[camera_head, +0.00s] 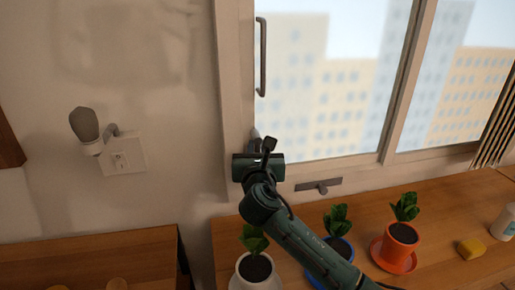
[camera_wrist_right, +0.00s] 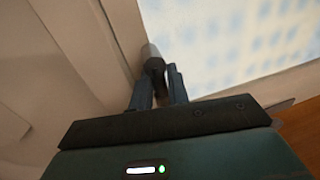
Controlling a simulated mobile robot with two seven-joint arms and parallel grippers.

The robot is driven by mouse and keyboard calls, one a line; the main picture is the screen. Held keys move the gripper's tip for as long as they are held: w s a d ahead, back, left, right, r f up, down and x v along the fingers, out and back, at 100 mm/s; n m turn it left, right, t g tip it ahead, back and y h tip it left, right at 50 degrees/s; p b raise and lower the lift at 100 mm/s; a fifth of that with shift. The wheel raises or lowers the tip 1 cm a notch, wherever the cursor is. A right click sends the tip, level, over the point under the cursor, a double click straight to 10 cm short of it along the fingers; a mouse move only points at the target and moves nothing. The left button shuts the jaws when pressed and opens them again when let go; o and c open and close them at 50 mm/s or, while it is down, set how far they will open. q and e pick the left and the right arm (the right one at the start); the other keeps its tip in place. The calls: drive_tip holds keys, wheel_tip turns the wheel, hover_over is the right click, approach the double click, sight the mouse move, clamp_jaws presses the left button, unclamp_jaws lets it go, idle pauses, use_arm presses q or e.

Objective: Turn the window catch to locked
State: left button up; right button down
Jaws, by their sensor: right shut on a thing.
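A grey rounded piece, which looks like the window catch (camera_head: 255,134), is at the lower left corner of the window frame (camera_head: 235,70). Most of it is hidden behind my right gripper (camera_head: 258,155) in the head view. In the right wrist view the catch (camera_wrist_right: 151,53) shows at the fingertips of my right gripper (camera_wrist_right: 158,77), which is shut on it. Its exact turn cannot be told. My left gripper is not in view.
A vertical bar handle (camera_head: 262,57) is above on the frame. A flat grey plate with a small lever (camera_head: 318,186) sits below the window. Potted plants, including an orange pot (camera_head: 402,234), stand close to my right arm. A wall lamp (camera_head: 85,127) is at left.

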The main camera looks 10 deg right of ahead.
drive_tip(key=shift+a+r+m+p, duration=0.25)
drive_tip(key=shift+m+p, duration=0.45)
drive_tip(key=shift+p, duration=0.4)
drive_tip(key=shift+m+g+p, duration=0.3)
drive_tip(key=shift+m+p, duration=0.2)
drive_tip(key=shift+a+m+p, duration=0.1)
drive_tip(key=shift+m+p, duration=0.2)
drive_tip(key=shift+m, duration=0.1)
drive_tip(key=shift+f+m, duration=0.1)
drive_tip(key=shift+m, duration=0.2)
drive_tip(key=shift+a+f, duration=0.1)
drive_tip(key=c, duration=1.5)
unclamp_jaws()
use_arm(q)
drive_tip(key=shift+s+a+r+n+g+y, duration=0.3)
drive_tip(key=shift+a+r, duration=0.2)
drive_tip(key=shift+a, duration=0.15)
use_arm(e)
drive_tip(key=shift+o, duration=0.5)
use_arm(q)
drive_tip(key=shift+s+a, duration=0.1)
